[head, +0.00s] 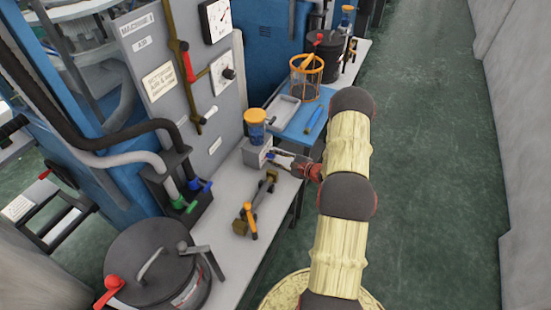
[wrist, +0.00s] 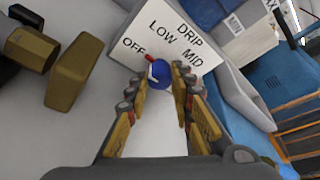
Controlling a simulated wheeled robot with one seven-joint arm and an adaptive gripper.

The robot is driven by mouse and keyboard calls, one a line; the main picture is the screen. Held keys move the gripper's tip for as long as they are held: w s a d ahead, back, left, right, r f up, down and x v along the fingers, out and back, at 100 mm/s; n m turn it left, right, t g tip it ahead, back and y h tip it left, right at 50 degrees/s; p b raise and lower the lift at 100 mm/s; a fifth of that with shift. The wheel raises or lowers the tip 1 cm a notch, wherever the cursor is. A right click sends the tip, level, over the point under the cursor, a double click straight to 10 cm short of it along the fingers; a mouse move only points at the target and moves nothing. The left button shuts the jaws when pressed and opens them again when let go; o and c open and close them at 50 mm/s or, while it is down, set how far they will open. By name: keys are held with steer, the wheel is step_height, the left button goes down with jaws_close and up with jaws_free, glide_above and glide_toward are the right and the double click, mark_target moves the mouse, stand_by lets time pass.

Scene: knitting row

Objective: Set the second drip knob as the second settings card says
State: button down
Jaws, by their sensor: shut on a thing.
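The drip knob (wrist: 160,74) is small and blue with a red pointer, on a white dial face (wrist: 186,52) lettered DRIP, OFF, LOW and MID. The red pointer points up and left in the wrist view, roughly between OFF and LOW. My gripper (wrist: 158,82) has one finger on each side of the knob and is shut on it. In the head view my gripper (head: 288,163) is at the front of a grey box (head: 257,152) under an amber and blue jar (head: 256,126); the knob is hard to see there. A card on the grey panel (head: 159,81) has print too small to read.
A clamp-like tool (head: 258,204) lies on the white bench (head: 223,222) in front of the box. A grey tray (head: 283,110), a blue mat (head: 299,125) and an orange wire basket (head: 306,76) are beyond. A dark lidded pot (head: 150,262) stands at the near left. The aisle floor is clear.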

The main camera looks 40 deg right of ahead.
steer(key=m+g+y+p, duration=0.1)
steer(key=m+y+p, duration=0.1)
steer(key=m, duration=0.1)
steer(key=shift+d+r+m, duration=0.1)
steer(key=shift+m, duration=0.3)
steer(key=m+g+y+p, duration=0.1)
steer(key=m+y, duration=0.1)
steer(key=m, duration=0.2)
steer(key=shift+y+p, duration=0.3)
steer(key=shift+p, duration=0.1)
stand_by(0.4)
steer(key=c, duration=1.6)
jaws_free()
steer(key=shift+w+d, duration=0.1)
steer(key=shift+o, duration=0.2)
steer(key=v, duration=1.2)
steer(key=shift+w, duration=0.1)
steer(key=shift+d, duration=0.1)
